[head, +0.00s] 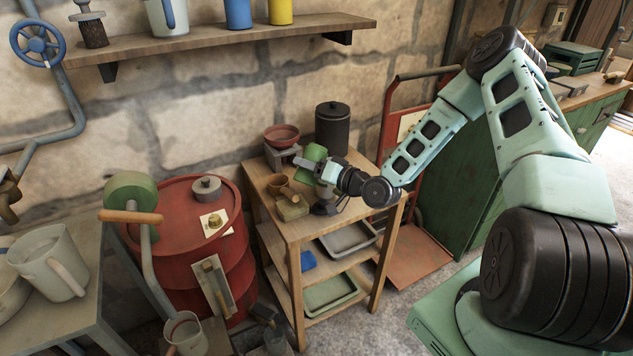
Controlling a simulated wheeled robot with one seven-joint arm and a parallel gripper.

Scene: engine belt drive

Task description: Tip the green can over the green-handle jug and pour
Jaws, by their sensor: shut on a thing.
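My gripper (320,170) is shut on a green can (315,153) above the wooden cart (257,193). The can looks slightly tilted, and the fingers partly cover it. I cannot make out a jug with a green handle. A grey jug with a pale handle (48,265) stands on the left bench, well away from my gripper. Another jug with a brownish handle (186,332) is low at the bottom left. A jug with a bluish handle (166,17) is on the wall shelf. No liquid shows.
A black canister (332,130) and a red bowl (282,133) on a scale stand behind the can. A brown mug (279,183) and a wooden block (293,207) are in front. A red drum (185,250) stands left of the cart.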

